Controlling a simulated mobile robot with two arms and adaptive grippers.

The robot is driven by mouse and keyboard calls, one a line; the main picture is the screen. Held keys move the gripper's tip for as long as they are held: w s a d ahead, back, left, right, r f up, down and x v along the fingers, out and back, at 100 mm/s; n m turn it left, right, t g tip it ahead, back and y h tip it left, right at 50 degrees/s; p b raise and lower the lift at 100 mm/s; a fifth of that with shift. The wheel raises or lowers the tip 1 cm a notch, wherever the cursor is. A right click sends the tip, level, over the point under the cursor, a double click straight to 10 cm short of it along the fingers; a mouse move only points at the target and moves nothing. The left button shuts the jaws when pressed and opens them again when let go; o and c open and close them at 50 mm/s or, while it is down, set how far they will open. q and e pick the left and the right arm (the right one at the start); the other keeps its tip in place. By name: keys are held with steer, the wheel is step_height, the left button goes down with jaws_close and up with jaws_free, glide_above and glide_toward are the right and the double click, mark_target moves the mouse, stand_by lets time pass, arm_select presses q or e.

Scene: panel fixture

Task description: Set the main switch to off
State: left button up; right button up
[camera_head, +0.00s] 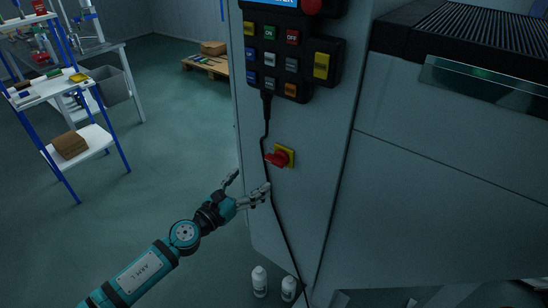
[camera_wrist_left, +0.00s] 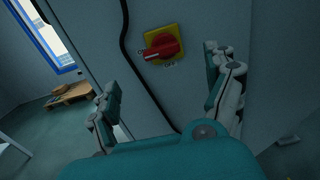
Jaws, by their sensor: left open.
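The main switch is a red rotary knob (camera_head: 274,159) on a yellow plate (camera_head: 290,152), on the grey panel front below the keypad. In the left wrist view the red knob (camera_wrist_left: 162,48) sits on its yellow plate (camera_wrist_left: 177,33), upper middle. My right gripper is not in view.
A black cable (camera_head: 266,135) hangs from the keypad (camera_head: 283,60) close beside the switch. Two white bottles (camera_head: 259,281) stand on the floor by the panel's base. Shelving with a box (camera_head: 70,145) stands at left. The floor between is free.

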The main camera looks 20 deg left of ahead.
mark_target(273, 163)
arm_select(q)
steer(key=x, duration=1)
steer(key=shift+w+d+f, duration=0.1)
steer(key=shift+d, duration=0.05)
steer(key=shift+w+d, duration=0.25)
steer(key=shift+w, duration=0.35)
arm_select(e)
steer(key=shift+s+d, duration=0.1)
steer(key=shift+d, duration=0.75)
arm_select(q)
steer(key=shift+c, duration=0.4)
steer(key=c, duration=1.1)
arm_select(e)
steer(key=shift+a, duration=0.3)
